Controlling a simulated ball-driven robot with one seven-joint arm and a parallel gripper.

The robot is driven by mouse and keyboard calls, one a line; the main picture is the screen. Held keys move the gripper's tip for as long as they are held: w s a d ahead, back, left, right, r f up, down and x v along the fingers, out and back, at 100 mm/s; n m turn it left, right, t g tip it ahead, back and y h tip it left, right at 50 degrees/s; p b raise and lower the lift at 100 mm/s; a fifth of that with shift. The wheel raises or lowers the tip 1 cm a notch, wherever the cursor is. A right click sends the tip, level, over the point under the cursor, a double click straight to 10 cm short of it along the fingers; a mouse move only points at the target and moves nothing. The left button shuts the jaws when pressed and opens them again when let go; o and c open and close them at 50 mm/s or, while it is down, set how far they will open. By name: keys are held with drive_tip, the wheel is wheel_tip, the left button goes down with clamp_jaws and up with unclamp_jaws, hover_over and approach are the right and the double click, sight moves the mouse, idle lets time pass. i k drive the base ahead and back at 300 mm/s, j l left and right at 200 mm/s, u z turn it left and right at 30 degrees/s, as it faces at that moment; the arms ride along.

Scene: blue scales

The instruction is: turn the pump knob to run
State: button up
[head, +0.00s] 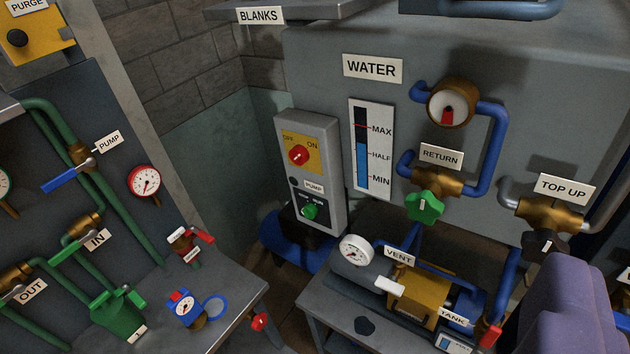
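A grey control box (331,165) stands against the wall left of centre. Its lower dark plate, under a small PUMP label (314,187), carries a green knob (310,211). The small white lettering around this knob is hard to read, and I cannot tell which mark it points to. Above it, a red knob (298,155) sits on a yellow plate marked OFF and ON. My gripper's fingers do not show, and nothing touches either knob.
A blue pump body (285,246) sits below the box. Right of it are a WATER level gauge (362,150), a green RETURN valve (424,206) and a bench with a white dial (355,250). A purple-grey rounded shape (566,312) blocks the lower right.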

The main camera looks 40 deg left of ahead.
sight(310, 211)
drive_tip(key=i+u, duration=0.25)
drive_tip(key=u, duration=0.15)
drive_tip(key=i+u, duration=0.2)
drive_tip(key=u, duration=0.15)
drive_tip(key=i+l+u, duration=0.1)
drive_tip(key=i+u, duration=0.15)
drive_tip(key=u, duration=0.15)
